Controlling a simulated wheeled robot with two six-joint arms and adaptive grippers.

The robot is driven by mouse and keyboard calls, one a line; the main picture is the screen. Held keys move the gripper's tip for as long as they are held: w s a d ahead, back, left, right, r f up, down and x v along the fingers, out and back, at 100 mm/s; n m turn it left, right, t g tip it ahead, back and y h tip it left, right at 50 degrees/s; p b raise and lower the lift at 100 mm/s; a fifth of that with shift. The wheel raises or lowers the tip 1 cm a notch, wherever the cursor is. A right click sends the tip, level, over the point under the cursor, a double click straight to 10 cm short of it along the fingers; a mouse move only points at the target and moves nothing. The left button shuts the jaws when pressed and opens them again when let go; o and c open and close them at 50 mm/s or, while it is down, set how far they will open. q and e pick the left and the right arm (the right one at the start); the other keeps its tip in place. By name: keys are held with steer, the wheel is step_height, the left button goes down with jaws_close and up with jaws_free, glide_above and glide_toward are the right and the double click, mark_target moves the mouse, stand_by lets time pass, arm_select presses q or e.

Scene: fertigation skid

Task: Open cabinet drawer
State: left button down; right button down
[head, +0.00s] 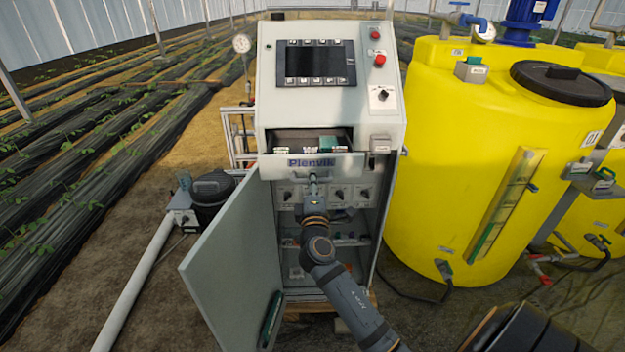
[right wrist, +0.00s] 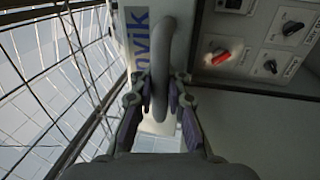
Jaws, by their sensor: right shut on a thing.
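The grey control cabinet (head: 268,112) stands in the middle of the head view. Its drawer (head: 340,163), marked "Plenvik", is pulled out part way below the screen, and items show inside it. My right gripper (head: 314,180) is at the middle of the drawer front, its arm coming up from the lower right. In the right wrist view, my right gripper (right wrist: 160,92) is shut on the curved grey drawer handle (right wrist: 168,40), with a finger on each side. The lower cabinet door (head: 232,262) hangs open to the left. My left gripper is not in view.
A large yellow tank (head: 440,170) with a black lid stands close on the right. A pump (head: 213,190) and white pipe lie to the left. Switches (right wrist: 270,66) sit below the drawer.

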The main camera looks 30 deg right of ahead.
steer(key=shift+s+a+f, duration=0.1)
steer(key=shift+s, duration=0.1)
steer(key=c, duration=1.3)
jaws_free()
steer(key=shift+w, duration=0.1)
steer(key=shift+c, duration=0.2)
steer(key=v, duration=0.7)
steer(key=shift+s, duration=0.2)
steer(key=shift+a, duration=0.15)
